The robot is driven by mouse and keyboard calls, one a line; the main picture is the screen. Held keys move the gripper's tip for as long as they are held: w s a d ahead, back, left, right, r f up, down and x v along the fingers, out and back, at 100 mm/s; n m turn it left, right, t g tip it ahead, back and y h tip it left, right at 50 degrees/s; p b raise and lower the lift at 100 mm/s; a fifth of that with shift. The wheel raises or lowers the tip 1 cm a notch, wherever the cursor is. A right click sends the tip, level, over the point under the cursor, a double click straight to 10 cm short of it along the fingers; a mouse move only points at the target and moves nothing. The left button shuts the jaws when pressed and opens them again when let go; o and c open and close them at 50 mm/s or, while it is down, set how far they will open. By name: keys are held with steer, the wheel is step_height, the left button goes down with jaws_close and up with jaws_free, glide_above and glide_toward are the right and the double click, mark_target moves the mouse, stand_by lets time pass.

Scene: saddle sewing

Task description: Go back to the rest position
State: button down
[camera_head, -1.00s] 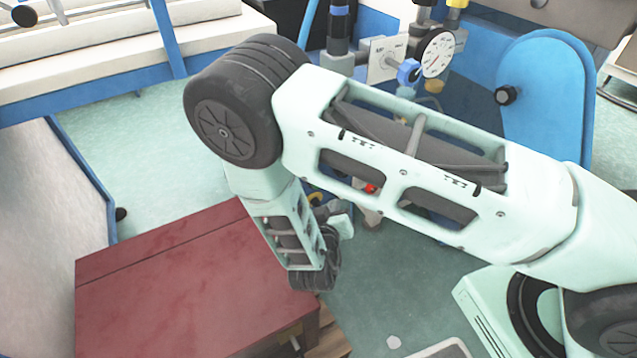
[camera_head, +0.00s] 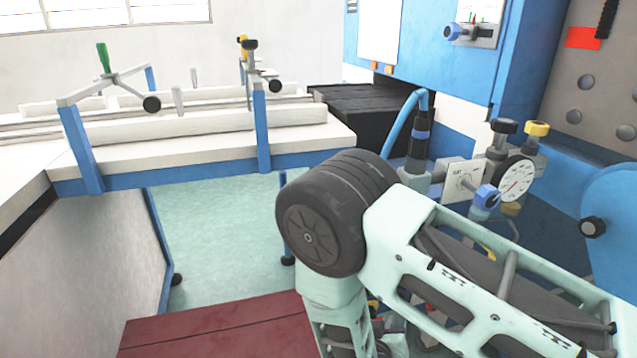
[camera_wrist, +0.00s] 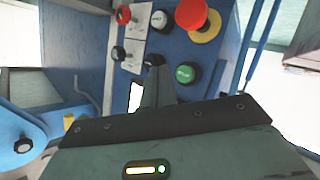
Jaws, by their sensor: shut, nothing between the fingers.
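My gripper (camera_wrist: 155,85) shows in the wrist view as narrow grey-green fingers, shut and empty. It points toward a blue control panel (camera_wrist: 180,70) and appears in front of it; I cannot tell the gap. In the head view my bent arm fills the lower right, and my gripper is out of sight there.
A dark red box top (camera_head: 215,325) lies low in the head view, close to my arm. A blue machine with a pressure gauge (camera_head: 515,180) and valves stands at right. A white bench (camera_head: 200,145) with blue legs stands behind. Green floor (camera_head: 220,225) is clear under it.

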steer(key=s+a+r+g+y, duration=0.1)
steer(key=a+r+g+y, duration=0.4)
steer(key=a, duration=0.5)
steer(key=s+a+r+n+g+y, duration=0.4)
steer(key=s+a+r+y, duration=0.15)
steer(key=s+r, duration=0.5)
steer(key=s+d+r+n+g+h, duration=0.3)
steer(key=s+d+r+n, duration=0.2)
steer(key=s+d+r, duration=0.65)
step_height(320, 180, up, 24)
steer(key=p, duration=2.4)
steer(key=shift+a+p, duration=0.35)
steer(key=shift+a, duration=0.1)
steer(key=shift+w+d, duration=0.1)
